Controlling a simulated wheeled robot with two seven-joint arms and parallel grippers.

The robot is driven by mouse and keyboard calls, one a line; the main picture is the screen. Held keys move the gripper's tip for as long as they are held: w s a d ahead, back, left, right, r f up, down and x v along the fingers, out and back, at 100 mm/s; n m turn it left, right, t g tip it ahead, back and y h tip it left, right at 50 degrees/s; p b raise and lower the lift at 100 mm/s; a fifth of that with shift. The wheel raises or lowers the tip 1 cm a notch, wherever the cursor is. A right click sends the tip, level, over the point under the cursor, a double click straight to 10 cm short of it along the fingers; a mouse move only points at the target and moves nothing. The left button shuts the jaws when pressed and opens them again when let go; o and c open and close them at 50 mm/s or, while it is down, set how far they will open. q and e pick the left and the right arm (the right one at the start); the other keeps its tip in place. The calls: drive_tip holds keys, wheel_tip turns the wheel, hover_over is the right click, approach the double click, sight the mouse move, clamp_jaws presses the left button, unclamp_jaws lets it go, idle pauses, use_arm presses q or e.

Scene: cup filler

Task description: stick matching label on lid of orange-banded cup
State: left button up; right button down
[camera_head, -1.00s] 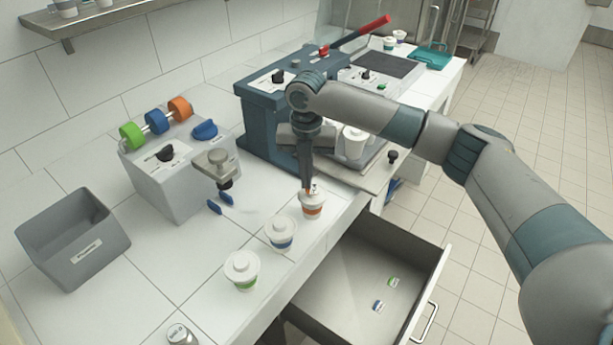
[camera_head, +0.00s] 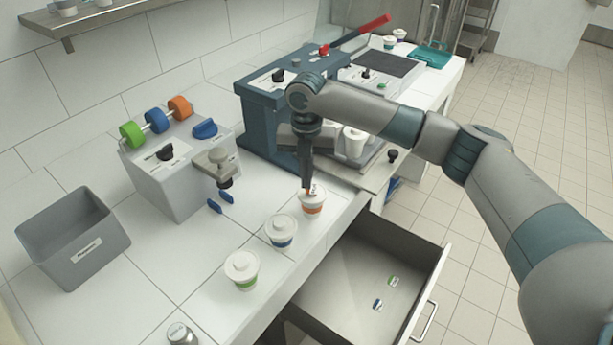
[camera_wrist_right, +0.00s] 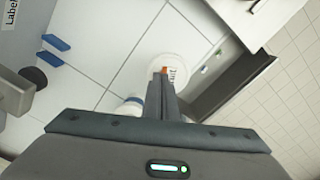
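The orange-banded cup (camera_head: 313,210) stands upright on the counter edge under my right arm, with a white lid (camera_head: 321,193). My right gripper (camera_head: 307,187) points down at this lid, its fingers close together on a small orange-and-white label (camera_wrist_right: 169,73). In the right wrist view the label shows at the fingertips in front of the white lid (camera_wrist_right: 182,62). I cannot tell whether the label touches the lid. A blue-banded cup (camera_head: 282,242) and a green-banded cup (camera_head: 240,284) stand nearer. Green (camera_head: 393,281) and blue (camera_head: 377,304) labels lie in the drawer. My left gripper is out of view.
The open drawer (camera_head: 340,255) juts out beside the cups. A grey bin (camera_head: 100,230) and a filler (camera_head: 165,190) with blue prongs stand left. A dark blue press machine (camera_head: 265,125) stands behind the orange-banded cup. Counter space is free in front of the bin.

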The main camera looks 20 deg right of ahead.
drive_tip(key=c, duration=2)
unclamp_jaws()
